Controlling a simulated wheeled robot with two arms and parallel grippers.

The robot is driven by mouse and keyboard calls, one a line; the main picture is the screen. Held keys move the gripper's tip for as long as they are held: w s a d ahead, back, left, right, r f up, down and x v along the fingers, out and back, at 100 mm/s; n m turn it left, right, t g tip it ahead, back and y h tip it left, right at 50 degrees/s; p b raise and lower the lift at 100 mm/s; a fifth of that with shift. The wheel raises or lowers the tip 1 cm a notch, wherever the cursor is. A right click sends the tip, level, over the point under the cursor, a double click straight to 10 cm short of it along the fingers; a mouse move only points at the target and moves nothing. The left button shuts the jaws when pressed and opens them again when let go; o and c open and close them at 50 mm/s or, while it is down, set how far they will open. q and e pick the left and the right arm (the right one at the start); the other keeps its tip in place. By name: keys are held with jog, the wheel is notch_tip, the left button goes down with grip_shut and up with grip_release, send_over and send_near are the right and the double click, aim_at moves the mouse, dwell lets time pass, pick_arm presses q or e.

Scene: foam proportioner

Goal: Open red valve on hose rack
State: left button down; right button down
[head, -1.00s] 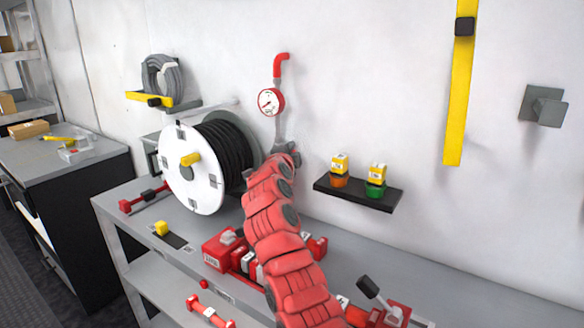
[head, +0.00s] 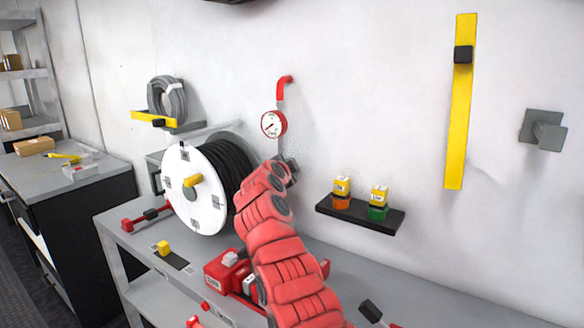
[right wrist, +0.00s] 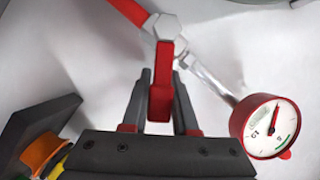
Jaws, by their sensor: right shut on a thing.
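The red valve handle (right wrist: 163,85) sticks out from a grey hexagonal fitting (right wrist: 165,27) on the pipe in the right wrist view. My right gripper (right wrist: 164,110) is shut on this handle, with one dark finger on each side of it. In the head view, my red right arm reaches up to the wall below the gauge, and my right gripper (head: 287,170) hides the valve there. The hose reel (head: 195,190), white with black hose, stands on the bench left of my arm. My left gripper is in neither view.
A round red-rimmed gauge (head: 274,124) sits close above my right gripper and also shows in the right wrist view (right wrist: 270,127). A small black shelf (head: 360,217) with orange and green bottles is to the right. Red items lie on the bench (head: 130,243).

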jog(key=c, duration=0.7)
grip_release()
